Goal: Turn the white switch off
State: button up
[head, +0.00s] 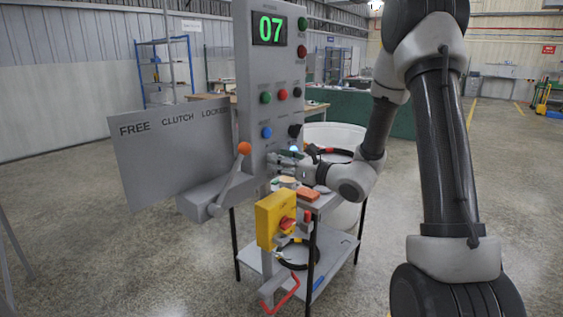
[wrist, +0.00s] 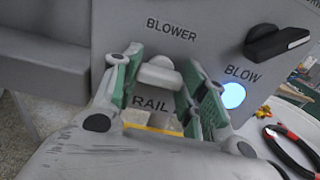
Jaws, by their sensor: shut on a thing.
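The white switch (wrist: 158,76) is a pale knob on the grey panel (wrist: 215,25) in the wrist view, between the labels BLOWER and RAIL. My gripper (wrist: 161,60) has a green-padded finger on each side of it and is shut on it. In the head view my gripper (head: 281,160) is at the lower part of the panel (head: 254,90), and the switch cannot be made out there. Which position the switch is in cannot be told.
A black knob (wrist: 276,43) and a lit blue-white button (wrist: 233,95) marked BLOW are right of my gripper. In the head view an orange-tipped lever (head: 244,148) is to the left. A yellow box (head: 270,220) with a red knob and a cart (head: 325,250) are below.

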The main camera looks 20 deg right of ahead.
jog(key=shift+n, duration=8.9)
jog(key=o, duration=1)
jog(key=v, duration=1.2)
